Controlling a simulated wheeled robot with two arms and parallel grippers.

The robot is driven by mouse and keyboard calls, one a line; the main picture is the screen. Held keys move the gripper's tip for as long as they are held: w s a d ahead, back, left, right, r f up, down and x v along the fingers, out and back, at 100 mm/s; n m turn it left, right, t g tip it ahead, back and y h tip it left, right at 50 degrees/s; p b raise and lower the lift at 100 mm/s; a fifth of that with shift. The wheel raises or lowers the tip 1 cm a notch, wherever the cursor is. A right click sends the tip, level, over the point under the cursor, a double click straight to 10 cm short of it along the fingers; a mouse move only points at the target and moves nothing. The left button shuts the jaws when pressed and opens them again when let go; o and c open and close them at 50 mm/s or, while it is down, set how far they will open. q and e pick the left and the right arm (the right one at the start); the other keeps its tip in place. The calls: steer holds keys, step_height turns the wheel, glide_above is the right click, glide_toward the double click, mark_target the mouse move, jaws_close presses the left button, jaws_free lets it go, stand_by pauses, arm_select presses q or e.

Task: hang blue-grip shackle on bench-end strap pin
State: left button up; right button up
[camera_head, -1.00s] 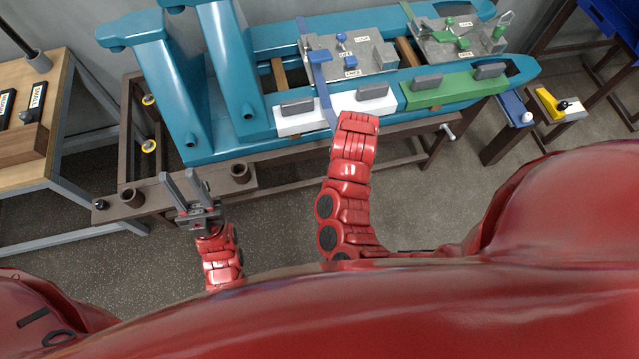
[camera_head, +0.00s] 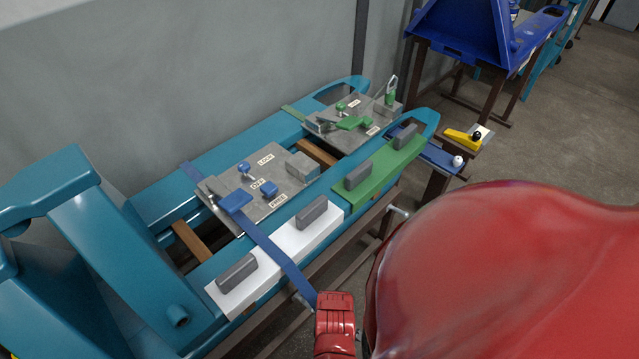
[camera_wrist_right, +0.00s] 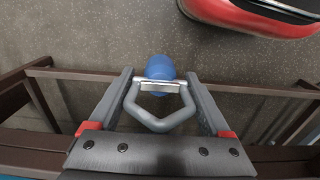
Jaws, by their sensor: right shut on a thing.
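The shackle (camera_wrist_right: 160,124) shows in the right wrist view as a grey bow with a metal crossbar and a rounded blue grip (camera_wrist_right: 160,66). My right gripper (camera_wrist_right: 158,80) is shut on it, one finger on each side. In the head view a red link of my right arm shows at the bottom, but the gripper and shackle are not visible there. A silver pin (camera_head: 398,212) sticks out at the bench side below the green pad. A blue strap (camera_head: 280,257) runs over the white pad; a small metal piece (camera_head: 303,299) shows near its lower end. My left gripper is out of view.
The teal bench (camera_head: 225,168) carries two grey fixture plates, one with blue parts (camera_head: 246,190), one with green parts (camera_head: 352,122). White (camera_head: 272,268) and green (camera_head: 385,170) pads line its near edge. Beyond its right end are a yellow piece (camera_head: 460,138) and a blue stand (camera_head: 470,40).

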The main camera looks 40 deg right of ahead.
steer(key=shift+w+f, duration=0.1)
steer(key=shift+w+a, duration=0.1)
steer(key=shift+w, duration=0.45)
steer(key=w+f+b, duration=0.1)
steer(key=w+b, duration=0.2)
steer(key=w, duration=0.6)
steer(key=shift+a+f, duration=0.3)
steer(key=shift+f, duration=0.05)
stand_by(0.6)
steer(key=o, duration=1.3)
